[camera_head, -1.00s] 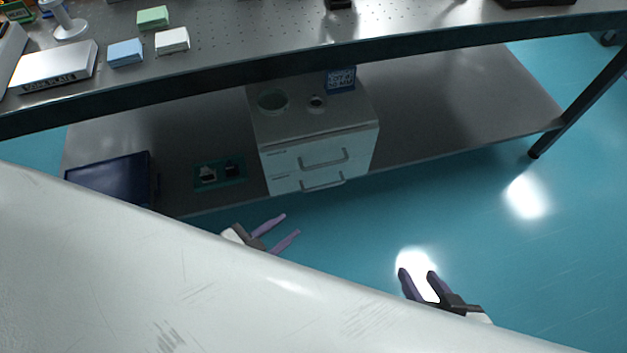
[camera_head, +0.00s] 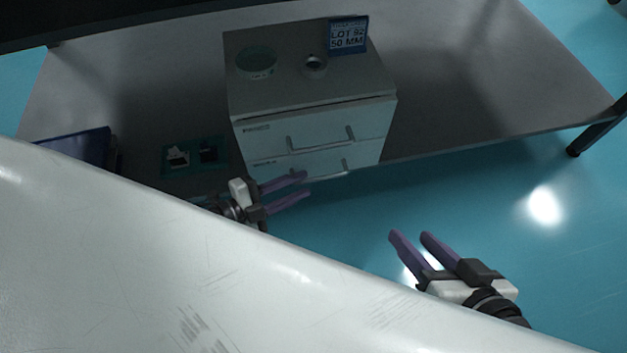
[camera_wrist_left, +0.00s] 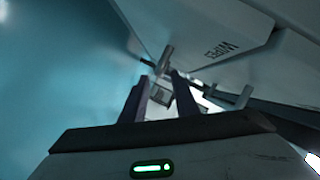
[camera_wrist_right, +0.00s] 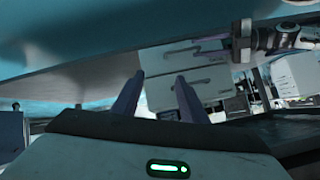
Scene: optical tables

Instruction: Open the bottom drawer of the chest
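The chest (camera_head: 240,95) is a pale box with two drawers, standing on the lower shelf. The bottom drawer (camera_head: 262,174) and the top drawer above it look shut, each with a bar handle. My left gripper (camera_head: 306,184) is open, its purple fingertips near the left end of the bottom drawer handle (camera_head: 330,174). In the left wrist view, a handle part (camera_wrist_left: 161,95) shows between the open fingers; contact cannot be told. My right gripper (camera_head: 410,236) is open and empty, right of and below the chest. The chest front also shows in the right wrist view (camera_wrist_right: 190,84).
On the chest stand a green round dish (camera_head: 256,62), a small ring-shaped part (camera_head: 315,66) and a blue label card (camera_head: 347,36). A teal mat (camera_head: 215,165) and a dark blue bin (camera_head: 80,148) lie left on the shelf (camera_head: 450,90). The floor at right is clear.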

